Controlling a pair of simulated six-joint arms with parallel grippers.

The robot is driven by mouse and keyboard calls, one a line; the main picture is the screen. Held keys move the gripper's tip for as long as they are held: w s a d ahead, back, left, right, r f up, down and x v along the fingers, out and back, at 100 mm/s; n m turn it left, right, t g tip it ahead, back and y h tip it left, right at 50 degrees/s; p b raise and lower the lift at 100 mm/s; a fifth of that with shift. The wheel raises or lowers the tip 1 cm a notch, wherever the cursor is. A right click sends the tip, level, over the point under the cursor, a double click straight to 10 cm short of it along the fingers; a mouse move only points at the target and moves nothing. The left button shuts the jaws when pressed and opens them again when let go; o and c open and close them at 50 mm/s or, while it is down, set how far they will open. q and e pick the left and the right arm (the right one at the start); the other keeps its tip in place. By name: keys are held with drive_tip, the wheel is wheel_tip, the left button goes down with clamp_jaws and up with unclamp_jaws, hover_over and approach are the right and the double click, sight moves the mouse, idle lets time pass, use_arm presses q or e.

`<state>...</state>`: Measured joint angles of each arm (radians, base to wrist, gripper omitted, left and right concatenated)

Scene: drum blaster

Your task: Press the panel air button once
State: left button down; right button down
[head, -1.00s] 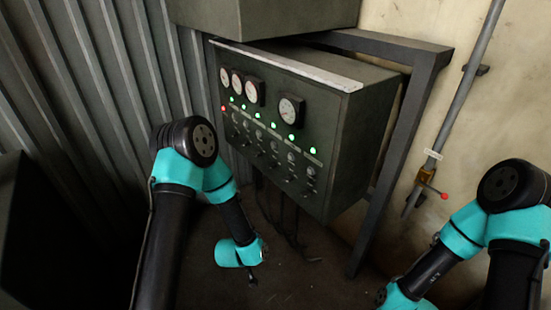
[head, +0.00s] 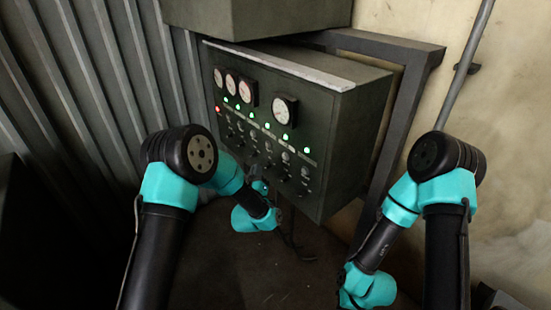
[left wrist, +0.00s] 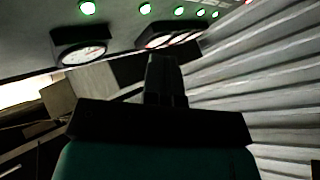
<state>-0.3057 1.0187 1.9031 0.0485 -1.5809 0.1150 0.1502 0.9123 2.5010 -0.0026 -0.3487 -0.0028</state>
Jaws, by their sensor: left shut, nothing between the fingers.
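The grey control panel (head: 330,125) has a row of green lights with one red light at its left end, and rows of small knobs or buttons (head: 268,148) beneath. Which of these is the air button I cannot tell. My left gripper (head: 262,186) is near the panel's lower edge, and contact cannot be told. In the left wrist view my left gripper (left wrist: 165,78) is shut and empty, with green lights (left wrist: 145,9) and gauges (left wrist: 82,52) beyond it. My right arm is folded low at the right, and its gripper fingers (head: 343,276) are too small and dark to read.
Round white gauges (head: 285,110) sit on the panel above the lights. A dark metal frame (head: 405,110) stands behind the panel's right side. Corrugated metal wall (head: 80,90) is on the left, and a pipe (head: 465,70) runs down the right wall. Floor below the panel is clear.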

use_arm(q)
drive_tip(key=shift+w+d, duration=0.1)
drive_tip(key=shift+d, duration=0.1)
drive_tip(key=w+d, duration=0.5)
drive_tip(key=d, duration=0.1)
drive_tip(key=shift+d, duration=0.35)
idle(0.4)
drive_tip(key=shift+w, duration=0.15)
idle(1.7)
drive_tip(key=shift+w+d, duration=0.15)
drive_tip(key=shift+d, duration=0.2)
drive_tip(key=shift+w+d, duration=0.3)
drive_tip(key=shift+d, duration=0.05)
idle(1.2)
drive_tip(key=shift+a, duration=0.1)
drive_tip(key=shift+s+a, duration=0.55)
drive_tip(key=shift+a, duration=0.05)
drive_tip(key=shift+s+a, duration=0.75)
drive_tip(key=shift+a, duration=0.25)
drive_tip(key=shift+s+a, duration=0.75)
drive_tip(key=shift+a, duration=0.25)
